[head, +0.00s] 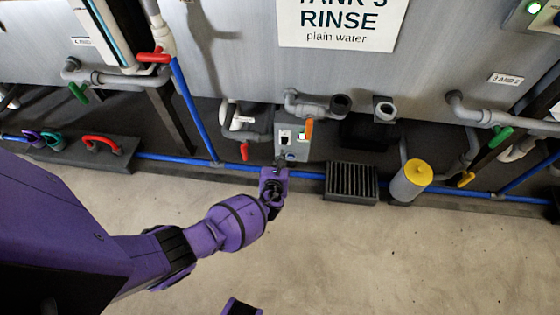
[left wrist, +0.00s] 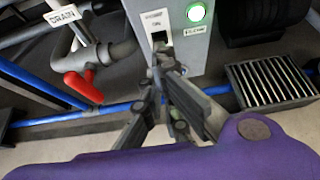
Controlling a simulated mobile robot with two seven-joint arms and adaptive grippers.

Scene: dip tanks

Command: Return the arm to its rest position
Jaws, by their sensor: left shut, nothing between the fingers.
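My purple left arm (head: 225,225) reaches in from the left in the head view. Its gripper (head: 278,166) is low in front of a grey switch box (head: 296,152) below the rinse tank. In the left wrist view the gripper (left wrist: 162,68) is shut and empty, its fingertips just below the dark slot of the switch box (left wrist: 210,50). I cannot tell whether the fingertips touch the box. A green lamp (left wrist: 196,12) on the box is lit. My right gripper is not in view.
A red-handled drain valve (left wrist: 84,86) is left of the gripper. A blue pipe (head: 170,157) runs along the floor edge. A floor grate (head: 351,182) and a yellow-topped cylinder (head: 411,181) stand to the right. The concrete floor (head: 400,260) in front is clear.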

